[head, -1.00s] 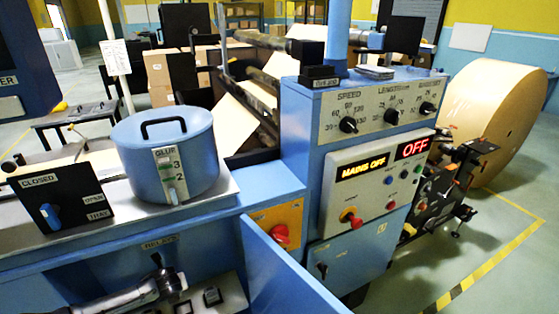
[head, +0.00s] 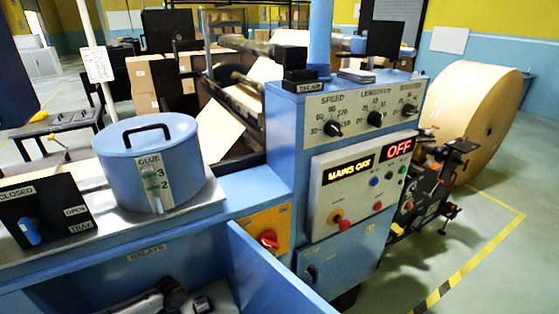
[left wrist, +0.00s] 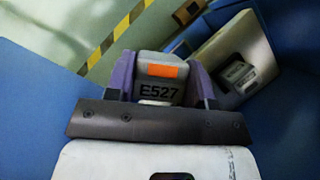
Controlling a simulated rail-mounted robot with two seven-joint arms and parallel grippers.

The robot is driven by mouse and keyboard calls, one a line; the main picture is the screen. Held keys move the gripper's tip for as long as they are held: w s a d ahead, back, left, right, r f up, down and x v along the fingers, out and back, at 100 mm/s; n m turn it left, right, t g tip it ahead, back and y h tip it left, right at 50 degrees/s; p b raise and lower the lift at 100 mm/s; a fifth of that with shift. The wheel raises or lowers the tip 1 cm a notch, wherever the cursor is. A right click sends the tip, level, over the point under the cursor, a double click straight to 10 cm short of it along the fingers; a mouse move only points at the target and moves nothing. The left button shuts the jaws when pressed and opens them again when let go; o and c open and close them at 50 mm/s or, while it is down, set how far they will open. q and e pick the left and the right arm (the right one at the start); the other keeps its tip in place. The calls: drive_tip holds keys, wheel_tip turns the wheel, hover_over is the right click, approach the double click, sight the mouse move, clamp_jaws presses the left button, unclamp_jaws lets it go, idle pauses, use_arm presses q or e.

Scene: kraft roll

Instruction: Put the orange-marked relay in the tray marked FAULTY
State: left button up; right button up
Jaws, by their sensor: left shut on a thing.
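In the left wrist view, a grey relay (left wrist: 158,88) carries an orange mark and the black label E527. The purple fingers of my left gripper (left wrist: 160,66) stand on both sides of it, shut on it. In the head view only part of my left arm shows at the bottom edge, in the blue cabinet below the RELAYS label (head: 147,253); the fingers and the held relay cannot be made out there. No tray marked FAULTY can be read in either view. My right gripper is not in view.
A blue cabinet door (head: 270,270) stands open to the right of my left arm. Above are a blue glue pot (head: 150,165) and a black CLOSED/OPEN TRAY panel (head: 45,218). The control panel (head: 360,180) reads MAINS OFF. A light panel (left wrist: 235,60) with a grey block is beside the gripper.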

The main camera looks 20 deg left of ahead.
use_arm(q)
drive_tip(key=s+d+n+h, duration=0.3)
drive_tip(key=s+d+n, duration=0.35)
drive_tip(key=d, duration=0.35)
drive_tip(key=s+d+r+t, duration=0.15)
drive_tip(key=d+r, duration=0.45)
drive_tip(key=d, duration=0.7)
drive_tip(key=w+d+r+m+g+y, duration=0.1)
drive_tip(key=w+d+r+m, duration=0.25)
drive_tip(key=d+r, duration=0.6)
drive_tip(key=w+d+r+m+y, duration=0.2)
drive_tip(key=w+d+r, duration=0.35)
drive_tip(key=r, duration=0.75)
wheel_tip(320, 180, up, 11)
drive_tip(key=w+d+m, duration=0.2)
drive_tip(key=a+r+n+p, duration=0.1)
drive_tip(key=a, duration=1.2)
wheel_tip(320, 180, up, 20)
drive_tip(key=s+p, duration=0.2)
drive_tip(key=p, duration=2.8)
drive_tip(key=shift+r, duration=0.15)
